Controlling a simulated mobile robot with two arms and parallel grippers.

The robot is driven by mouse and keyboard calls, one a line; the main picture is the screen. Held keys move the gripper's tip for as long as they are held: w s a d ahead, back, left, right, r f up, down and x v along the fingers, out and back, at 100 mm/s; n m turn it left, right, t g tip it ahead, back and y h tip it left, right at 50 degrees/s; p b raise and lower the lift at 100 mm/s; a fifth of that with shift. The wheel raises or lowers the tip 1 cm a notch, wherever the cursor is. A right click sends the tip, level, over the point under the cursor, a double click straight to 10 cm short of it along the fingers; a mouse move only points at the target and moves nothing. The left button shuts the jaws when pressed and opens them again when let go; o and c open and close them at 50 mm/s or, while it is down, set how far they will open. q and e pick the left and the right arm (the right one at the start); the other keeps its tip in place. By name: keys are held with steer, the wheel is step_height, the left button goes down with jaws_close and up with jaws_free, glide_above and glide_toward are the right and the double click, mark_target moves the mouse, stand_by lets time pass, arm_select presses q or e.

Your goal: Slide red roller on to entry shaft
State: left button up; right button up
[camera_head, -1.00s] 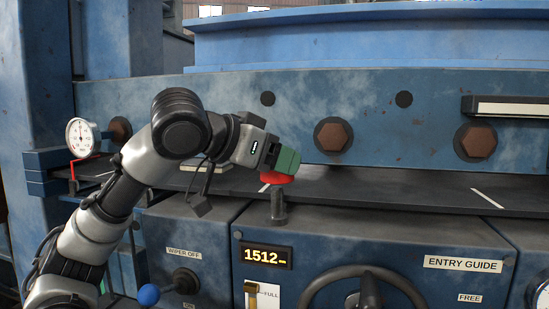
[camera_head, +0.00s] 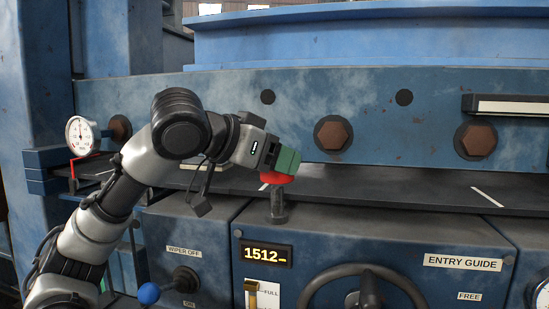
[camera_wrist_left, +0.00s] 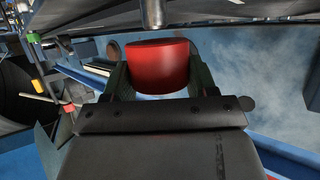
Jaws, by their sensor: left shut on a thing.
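The red roller (camera_wrist_left: 158,66) is a short red cylinder held between the two green fingers of my left gripper (camera_wrist_left: 158,80). In the head view only the lower part of the roller (camera_head: 275,178) shows under the fingers of my left gripper (camera_head: 286,160). The gripper is shut on it. A dark upright shaft (camera_head: 278,206) stands just below the roller at the front edge of the machine ledge. The roller is over its top; whether they touch cannot be told. A metal shaft (camera_wrist_left: 153,12) also shows beyond the roller in the left wrist view. My right gripper is not in view.
A dark ledge (camera_head: 400,186) runs across the blue machine behind the shaft. Below are a display (camera_head: 267,254), a handwheel (camera_head: 365,272) and a blue-knobbed lever (camera_head: 148,294). A round gauge (camera_head: 82,135) stands at the left. Large bolts (camera_head: 333,134) stick out behind.

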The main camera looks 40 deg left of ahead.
mark_target(273, 193)
arm_select(q)
steer(key=shift+f+b, duration=0.35)
steer(key=shift+f, duration=0.15)
steer(key=shift+f+b, duration=2)
steer(key=shift+f, duration=0.45)
steer(key=o, duration=1)
steer(key=shift+o, duration=0.6)
steer(key=shift+s+d+r, duration=0.15)
steer(key=shift+d, duration=0.05)
steer(key=shift+a, duration=0.1)
steer(key=v, duration=1)
steer(key=shift+s, duration=0.4)
